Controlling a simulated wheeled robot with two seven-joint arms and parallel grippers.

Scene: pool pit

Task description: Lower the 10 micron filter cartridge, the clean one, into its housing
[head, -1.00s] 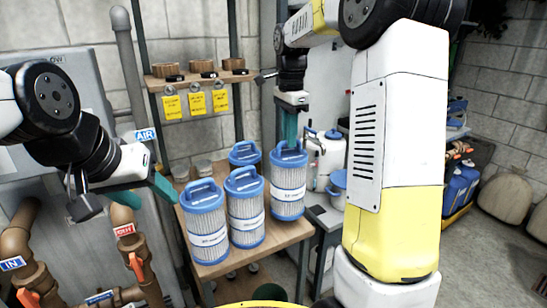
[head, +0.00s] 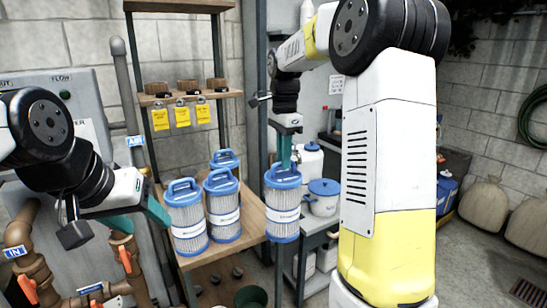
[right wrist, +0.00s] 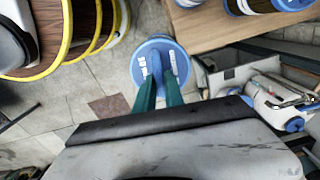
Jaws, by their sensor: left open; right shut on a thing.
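My right gripper (head: 284,158) is shut on the handle of a blue-capped pleated filter cartridge (head: 283,212). The cartridge hangs upright beside the wooden bench's right edge. Its label is too small to read. In the right wrist view, the green fingers (right wrist: 159,88) grip the handle across the blue cap (right wrist: 147,62), with floor around it. Three similar cartridges stand on the bench: front left (head: 187,222), middle (head: 223,210) and back (head: 225,158). My left gripper (head: 142,212) is open and empty, left of the bench. I cannot make out the housing.
The wooden bench (head: 255,222) has bare room at its right. A shelf (head: 185,97) with yellow tags is behind. A grey cart with a blue-lidded pot (head: 322,195) stands right of the held cartridge. Brown pipes (head: 30,260) are at left; a dark green bucket (head: 251,296) is below.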

